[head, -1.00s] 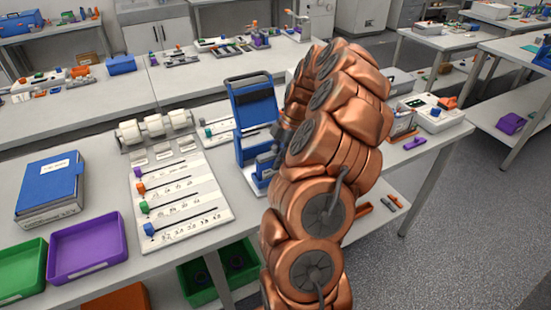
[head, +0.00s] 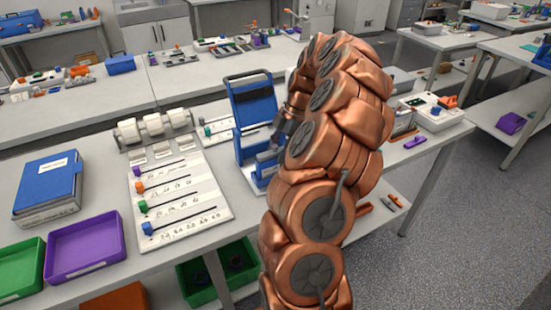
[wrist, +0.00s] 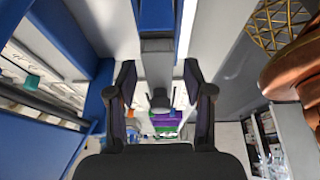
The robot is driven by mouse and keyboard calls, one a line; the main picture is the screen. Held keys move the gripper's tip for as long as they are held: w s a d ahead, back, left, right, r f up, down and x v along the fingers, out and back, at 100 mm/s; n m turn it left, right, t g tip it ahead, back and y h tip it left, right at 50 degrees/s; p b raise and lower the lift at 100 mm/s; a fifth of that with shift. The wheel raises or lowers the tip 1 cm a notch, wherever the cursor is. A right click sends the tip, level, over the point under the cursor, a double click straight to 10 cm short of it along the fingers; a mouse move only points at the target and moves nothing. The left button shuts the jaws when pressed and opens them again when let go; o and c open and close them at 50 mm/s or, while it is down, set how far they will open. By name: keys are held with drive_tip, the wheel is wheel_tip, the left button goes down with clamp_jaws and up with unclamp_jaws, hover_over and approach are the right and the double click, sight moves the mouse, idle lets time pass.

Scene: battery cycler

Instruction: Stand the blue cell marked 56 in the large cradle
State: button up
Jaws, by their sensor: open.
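My gripper (wrist: 159,80) is open in the wrist view, its two dark fingers standing apart. A grey post with a darker knob (wrist: 160,99) shows in the gap between them, and nothing is visibly gripped. A blue upright stand (head: 256,115) with a dark top frame is on the bench in the head view, just left of my arm. Its blue parts also appear at the top of the wrist view (wrist: 156,14). My arm hides the gripper's fingertips in the head view. I cannot make out a blue cell marked 56 or a large cradle for certain.
A white slider board (head: 180,205) with coloured knobs lies left of the stand, behind it a rack of white rolls (head: 153,128). A blue binder (head: 48,187), a purple tray (head: 84,251) and a green tray (head: 20,268) fill the bench's left.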

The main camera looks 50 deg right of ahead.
drive_tip(key=b+v, duration=0.2)
drive_tip(key=v, duration=0.6)
drive_tip(key=shift+d, duration=0.1)
drive_tip(key=shift+b+v, duration=0.35)
drive_tip(key=shift+v, duration=0.4)
drive_tip(key=s+a+r+m+g+h, duration=0.1)
drive_tip(key=a+r+m, duration=0.1)
drive_tip(key=a, duration=1.2)
drive_tip(key=s+a+r+m+g, duration=0.1)
drive_tip(key=a+m, duration=0.1)
drive_tip(key=a, duration=1.2)
drive_tip(key=s+a+f+m+h, duration=0.1)
drive_tip(key=s+a+f+m, duration=0.2)
drive_tip(key=s, duration=0.3)
drive_tip(key=s+a+f+m+h, duration=0.1)
drive_tip(key=s+a+f+m, duration=0.2)
drive_tip(key=s, duration=0.4)
drive_tip(key=s+a+f+m+g+h, duration=0.1)
drive_tip(key=s+a+f+m, duration=0.2)
drive_tip(key=s, duration=0.4)
drive_tip(key=shift+m, duration=0.6)
drive_tip(key=shift+s+f, duration=0.1)
drive_tip(key=shift+s, duration=0.05)
